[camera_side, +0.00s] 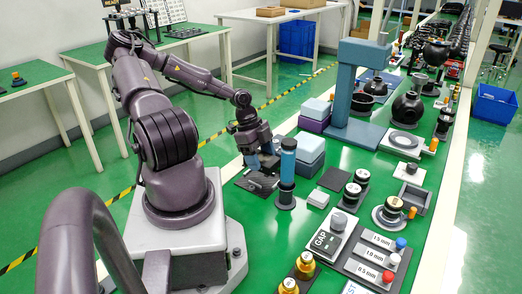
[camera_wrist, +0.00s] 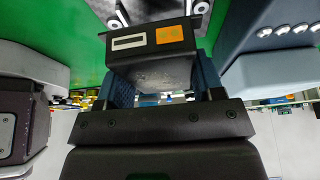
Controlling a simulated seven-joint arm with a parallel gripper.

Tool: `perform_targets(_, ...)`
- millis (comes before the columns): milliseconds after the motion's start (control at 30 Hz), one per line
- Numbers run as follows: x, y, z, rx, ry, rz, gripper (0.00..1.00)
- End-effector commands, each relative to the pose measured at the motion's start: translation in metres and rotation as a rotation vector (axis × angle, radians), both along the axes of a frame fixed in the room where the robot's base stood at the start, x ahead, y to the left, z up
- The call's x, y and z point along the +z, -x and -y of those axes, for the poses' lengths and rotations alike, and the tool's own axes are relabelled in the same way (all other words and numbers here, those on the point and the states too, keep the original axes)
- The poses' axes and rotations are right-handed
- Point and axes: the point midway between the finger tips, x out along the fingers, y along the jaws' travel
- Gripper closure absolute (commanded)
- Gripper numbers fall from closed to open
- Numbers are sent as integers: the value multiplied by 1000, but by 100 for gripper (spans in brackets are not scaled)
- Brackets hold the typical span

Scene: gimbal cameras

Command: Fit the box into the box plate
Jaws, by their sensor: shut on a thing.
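My gripper (camera_side: 265,163) is low over the green bench. It is shut on a dark box (camera_wrist: 150,70), which shows in the wrist view between my two blue fingers. The box has a white-outlined label and an orange square on its face. A dark flat plate (camera_side: 246,184), likely the box plate, lies on the bench under my gripper. A grey plate surface (camera_wrist: 85,8) with metal fittings shows beyond the box in the wrist view. The side view does not show clearly whether the box touches the plate; my fingers hide most of it.
A blue-topped dark post (camera_side: 287,172) stands close right of my gripper. A GAP block (camera_side: 327,242) and several gauges crowd the front right.

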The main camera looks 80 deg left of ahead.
Motion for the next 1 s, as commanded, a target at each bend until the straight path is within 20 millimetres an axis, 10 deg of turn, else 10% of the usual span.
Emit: perform_targets(1000,-28,0,0,0,-1,1,70)
